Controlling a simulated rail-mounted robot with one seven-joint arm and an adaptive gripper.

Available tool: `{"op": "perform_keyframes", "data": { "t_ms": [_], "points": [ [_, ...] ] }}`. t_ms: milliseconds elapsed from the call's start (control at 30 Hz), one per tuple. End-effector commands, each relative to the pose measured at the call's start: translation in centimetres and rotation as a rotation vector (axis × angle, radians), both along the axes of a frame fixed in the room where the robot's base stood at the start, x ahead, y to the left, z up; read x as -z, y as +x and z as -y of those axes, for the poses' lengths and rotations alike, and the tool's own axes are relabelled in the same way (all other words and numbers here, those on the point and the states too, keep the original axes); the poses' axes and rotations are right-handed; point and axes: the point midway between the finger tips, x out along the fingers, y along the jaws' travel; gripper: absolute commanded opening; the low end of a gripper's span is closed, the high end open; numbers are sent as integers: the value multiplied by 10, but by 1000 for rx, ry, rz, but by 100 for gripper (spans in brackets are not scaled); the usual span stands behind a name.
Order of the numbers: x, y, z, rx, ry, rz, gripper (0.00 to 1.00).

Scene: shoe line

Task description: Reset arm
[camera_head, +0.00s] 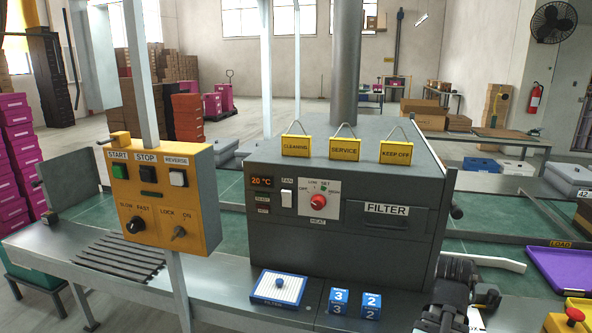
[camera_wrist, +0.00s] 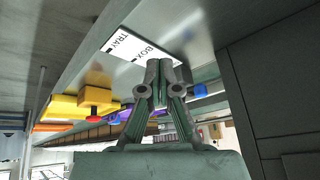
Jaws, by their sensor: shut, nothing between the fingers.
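My gripper (camera_wrist: 160,66) shows in the wrist view with its two fingers together, shut and empty. A white label reading TRAY and BOX (camera_wrist: 122,46) lies on a grey metal surface beyond the fingertips. In the head view a dark jointed part, seemingly my arm's end, is at the lower right, just right of the grey heater box (camera_head: 335,215); its fingertips cannot be made out there. The heater has a red knob, a lit 20 °C display and three yellow hanging signs.
A yellow control box (camera_head: 160,195) stands left of the heater. A purple tray (camera_head: 560,268) and a red button on yellow (camera_head: 574,316) are at right.

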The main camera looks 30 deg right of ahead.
Motion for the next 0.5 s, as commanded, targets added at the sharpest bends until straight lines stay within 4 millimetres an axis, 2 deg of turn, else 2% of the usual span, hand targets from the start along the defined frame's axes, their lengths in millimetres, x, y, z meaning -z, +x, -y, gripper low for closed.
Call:
{"op": "perform_keyframes", "data": {
  "t_ms": [33,100,300,500],
  "points": [
    [40,8,-16,-49,38,-91,0],
    [71,14,-37,-105,82,-215,0],
    [143,31,-91,-241,167,-521,0],
    [199,52,-139,-347,189,-761,0]
  ]
}}
